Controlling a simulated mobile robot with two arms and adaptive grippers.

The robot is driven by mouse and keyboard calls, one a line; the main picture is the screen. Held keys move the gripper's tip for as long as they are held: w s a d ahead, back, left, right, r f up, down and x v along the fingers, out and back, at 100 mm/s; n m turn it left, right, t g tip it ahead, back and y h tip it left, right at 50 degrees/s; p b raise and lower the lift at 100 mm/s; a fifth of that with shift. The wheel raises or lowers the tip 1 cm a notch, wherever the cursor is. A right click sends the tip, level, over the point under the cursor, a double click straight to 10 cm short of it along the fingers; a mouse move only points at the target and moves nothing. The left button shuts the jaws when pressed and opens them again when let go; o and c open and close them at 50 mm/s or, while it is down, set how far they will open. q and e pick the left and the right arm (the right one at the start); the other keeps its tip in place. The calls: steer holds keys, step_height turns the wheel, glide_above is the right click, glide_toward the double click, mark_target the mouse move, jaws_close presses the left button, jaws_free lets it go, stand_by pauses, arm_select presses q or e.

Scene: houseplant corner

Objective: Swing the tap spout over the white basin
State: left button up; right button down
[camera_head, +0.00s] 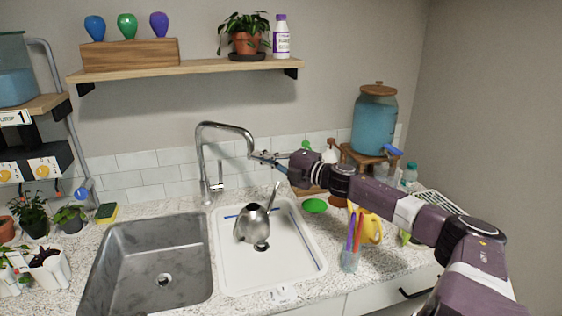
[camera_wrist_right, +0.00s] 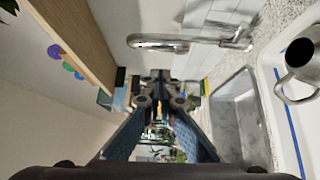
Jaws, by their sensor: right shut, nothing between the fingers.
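The chrome tap (camera_head: 203,165) stands upright behind the two basins. Its arched spout (camera_head: 226,126) points to the right, with its end above the back of the white basin (camera_head: 290,258) in the head view. The spout also shows near the top of the right wrist view (camera_wrist_right: 165,42). My right gripper (camera_head: 257,157) is shut and empty, with its fingertips close beside the spout's end. I cannot tell whether they touch. Its fingers fill the middle of the right wrist view (camera_wrist_right: 158,82). My left gripper is not in view.
A metal watering can (camera_head: 252,224) stands in the white basin. The steel basin (camera_head: 155,262) on the left is empty. A shelf (camera_head: 180,70) hangs above.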

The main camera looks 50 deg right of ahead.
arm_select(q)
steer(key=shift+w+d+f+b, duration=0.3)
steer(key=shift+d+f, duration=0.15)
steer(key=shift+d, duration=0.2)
arm_select(e)
steer(key=s+d, duration=0.4)
steer(key=shift+s, duration=0.3)
steer(key=shift+r, duration=0.1)
steer(key=shift+d, duration=0.1)
